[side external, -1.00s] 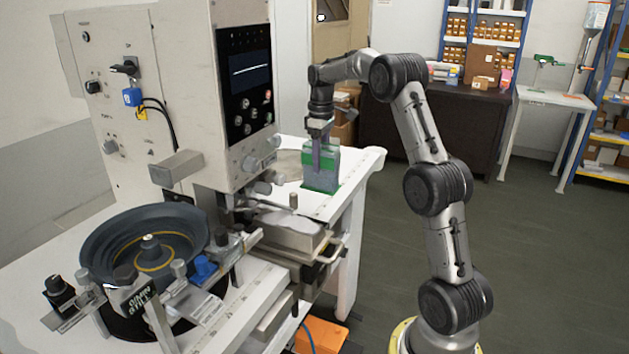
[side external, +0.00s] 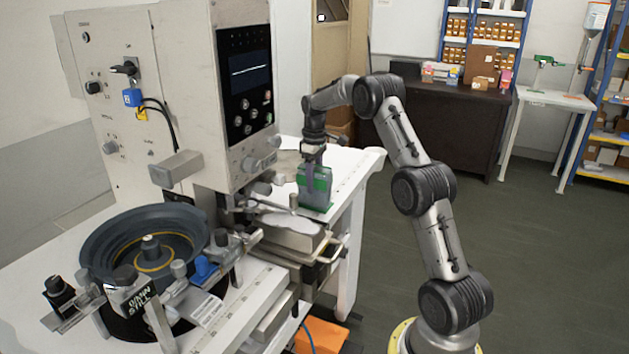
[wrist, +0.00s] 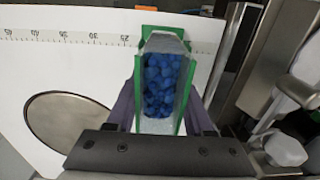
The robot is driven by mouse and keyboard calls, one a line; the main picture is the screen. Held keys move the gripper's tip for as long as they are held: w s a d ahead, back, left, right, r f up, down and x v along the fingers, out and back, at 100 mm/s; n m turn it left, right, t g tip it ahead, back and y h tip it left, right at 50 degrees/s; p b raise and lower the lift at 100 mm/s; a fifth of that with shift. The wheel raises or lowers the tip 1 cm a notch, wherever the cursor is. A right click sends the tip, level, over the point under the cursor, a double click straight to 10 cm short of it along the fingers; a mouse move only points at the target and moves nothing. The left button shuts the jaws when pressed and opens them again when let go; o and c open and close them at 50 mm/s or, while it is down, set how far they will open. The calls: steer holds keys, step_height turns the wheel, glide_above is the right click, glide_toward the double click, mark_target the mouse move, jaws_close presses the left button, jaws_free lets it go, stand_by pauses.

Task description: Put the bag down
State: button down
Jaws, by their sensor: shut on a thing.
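The bag (side external: 315,186) is grey with green at its top and bottom, over the white bench top beside the machine. In the wrist view the bag (wrist: 162,85) is clear, with blue pieces inside and green along its edges. My gripper (side external: 312,166) comes down from above and is shut on the bag. In the wrist view the purple fingers of my gripper (wrist: 161,112) lie on either side of the bag. The bag's lower end is at or just above the bench; I cannot tell whether it touches.
The white bench (side external: 345,165) has a printed ruler scale (wrist: 100,38) along its edge and a round grey disc (wrist: 70,130). The tall machine (side external: 240,100) stands close on the left, with metal parts and knobs near the bag. A metal block (side external: 290,233) is in front.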

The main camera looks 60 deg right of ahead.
steer(key=shift+f, duration=0.1)
steer(key=shift+c, duration=1.4)
jaws_free()
step_height(320, 180, up, 11)
steer(key=s+a+r+t, duration=0.1)
steer(key=s+a+r, duration=0.1)
steer(key=a+r, duration=0.75)
steer(key=s+a+f+t, duration=0.1)
steer(key=s+a+t, duration=0.1)
steer(key=s+a, duration=0.65)
steer(key=s+a+f+t, duration=0.1)
steer(key=s+a, duration=0.5)
steer(key=a, duration=0.5)
steer(key=s+a+f+t, duration=0.1)
steer(key=s+a+f, duration=0.4)
steer(key=s, duration=0.4)
steer(key=shift+f+t, duration=0.3)
steer(key=shift+f, duration=0.25)
